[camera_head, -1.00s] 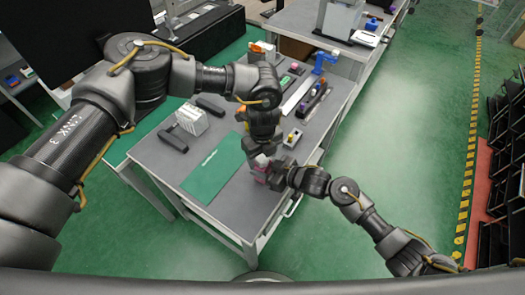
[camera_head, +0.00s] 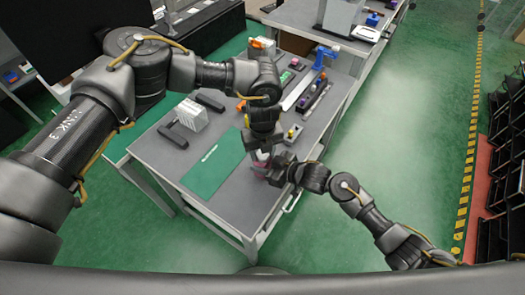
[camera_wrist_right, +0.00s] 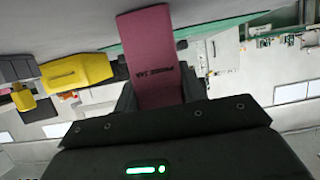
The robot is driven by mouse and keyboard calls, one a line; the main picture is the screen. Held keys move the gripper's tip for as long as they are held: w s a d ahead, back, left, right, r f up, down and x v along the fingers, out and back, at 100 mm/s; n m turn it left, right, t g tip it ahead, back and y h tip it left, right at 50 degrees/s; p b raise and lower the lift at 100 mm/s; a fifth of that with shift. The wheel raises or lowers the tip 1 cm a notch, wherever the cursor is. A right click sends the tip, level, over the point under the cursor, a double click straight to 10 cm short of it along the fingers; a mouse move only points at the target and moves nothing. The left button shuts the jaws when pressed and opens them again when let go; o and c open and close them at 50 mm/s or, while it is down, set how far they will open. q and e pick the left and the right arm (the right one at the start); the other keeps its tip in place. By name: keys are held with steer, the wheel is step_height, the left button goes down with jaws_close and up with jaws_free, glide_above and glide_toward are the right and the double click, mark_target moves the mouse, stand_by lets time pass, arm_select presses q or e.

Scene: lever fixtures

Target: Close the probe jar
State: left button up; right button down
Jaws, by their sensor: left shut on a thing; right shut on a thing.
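The probe jar (camera_head: 259,168) is a pink body near the front right edge of the table. In the right wrist view the pink jar (camera_wrist_right: 153,55) stands between the dark fingers of my right gripper (camera_wrist_right: 158,92), its lettering upside down. My right gripper (camera_head: 273,171) is shut on the jar from the right. My left gripper (camera_head: 262,146) points down directly above the jar and is shut on what looks like its lid, mostly hidden by the fingers. A pale part shows between the left gripper and the pink body. Whether lid and jar touch is too small to tell.
A green mat (camera_head: 214,167) lies left of the jar on the grey table (camera_head: 160,160). A white rack (camera_head: 191,115) and black holders stand at the left. A small box with a yellow knob (camera_head: 293,133) and a long dark tray (camera_head: 314,97) lie behind the grippers.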

arm_select(q)
steer(key=o, duration=1.1)
steer(key=shift+r, duration=2.3)
steer(key=o, duration=0.5)
steer(key=shift+o, duration=0.2)
step_height(320, 180, up, 12)
